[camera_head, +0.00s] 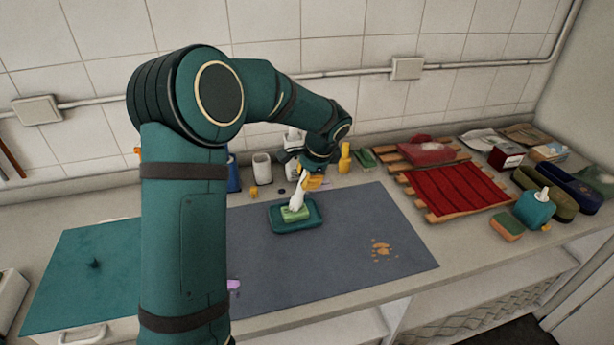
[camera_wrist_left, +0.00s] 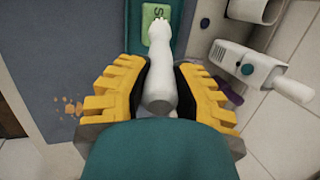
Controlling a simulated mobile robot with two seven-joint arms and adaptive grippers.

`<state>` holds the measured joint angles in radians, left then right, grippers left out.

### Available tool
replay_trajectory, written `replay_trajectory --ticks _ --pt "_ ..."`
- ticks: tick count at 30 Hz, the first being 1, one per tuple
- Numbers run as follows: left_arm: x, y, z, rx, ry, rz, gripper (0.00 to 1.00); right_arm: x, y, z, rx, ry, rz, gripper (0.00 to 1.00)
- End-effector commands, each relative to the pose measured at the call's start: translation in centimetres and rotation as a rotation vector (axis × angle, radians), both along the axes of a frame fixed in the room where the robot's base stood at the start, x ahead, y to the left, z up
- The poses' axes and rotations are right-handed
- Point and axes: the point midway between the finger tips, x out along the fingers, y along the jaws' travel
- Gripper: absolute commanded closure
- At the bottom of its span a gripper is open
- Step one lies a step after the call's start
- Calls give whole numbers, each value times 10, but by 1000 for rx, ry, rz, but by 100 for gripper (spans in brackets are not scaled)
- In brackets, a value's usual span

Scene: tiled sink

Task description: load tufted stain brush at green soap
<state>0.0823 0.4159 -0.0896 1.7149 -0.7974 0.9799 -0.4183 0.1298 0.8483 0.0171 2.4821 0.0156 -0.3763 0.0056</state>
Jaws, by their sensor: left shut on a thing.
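My left gripper (camera_head: 311,182) has yellow fingers and is shut on the white handle of the tufted stain brush (camera_head: 299,202). The brush points down with its head at the green soap (camera_head: 295,214). The soap lies in a teal dish (camera_head: 279,224) on the grey mat. In the left wrist view the brush (camera_wrist_left: 160,75) runs between the fingers of the gripper (camera_wrist_left: 158,95), its head overlapping the edge of the soap (camera_wrist_left: 153,14). I cannot tell whether the bristles touch the soap. My right gripper is not in view.
The grey mat (camera_head: 340,250) bears an orange-brown stain (camera_head: 382,249) at right. A yellow bottle (camera_head: 344,158) and a white cup (camera_head: 262,168) stand behind it. A red cloth (camera_head: 455,187) lies on a wooden rack, near a teal soap bottle (camera_head: 535,209) and a sponge (camera_head: 507,228).

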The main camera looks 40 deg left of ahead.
Motion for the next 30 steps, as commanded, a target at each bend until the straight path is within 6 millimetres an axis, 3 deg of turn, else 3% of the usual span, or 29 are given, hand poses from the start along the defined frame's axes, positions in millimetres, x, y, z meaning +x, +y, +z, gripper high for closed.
replay_trajectory --ticks 10,30 --pt "-1 0 3 -1 2 1 100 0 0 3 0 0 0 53" --pt "0 0 52 0 0 0 100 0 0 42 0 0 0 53"
